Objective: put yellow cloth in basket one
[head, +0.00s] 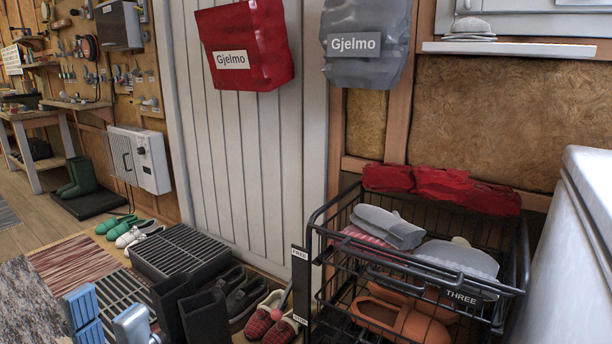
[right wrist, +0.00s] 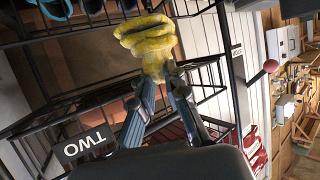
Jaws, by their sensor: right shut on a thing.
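The yellow cloth (right wrist: 150,40) looks like a crumpled knitted glove in the right wrist view. My right gripper (right wrist: 167,75) is shut on its lower end, in front of black wire racks. The head view shows neither this gripper nor the cloth. My left gripper (head: 109,316) is at the lower left of the head view, its blue fingers apart and nothing seen between them. No label reading ONE can be seen. A basket label reading TWO (right wrist: 90,145) shows upside down in the right wrist view.
A black wire basket (head: 463,296) labelled THREE holds grey and pink knitwear and stands over orange-brown shoes (head: 400,318). Red cloth (head: 440,188) lies behind it. A white cabinet (head: 590,200) bounds the right. Shoes and black grates (head: 180,251) cover the floor at left.

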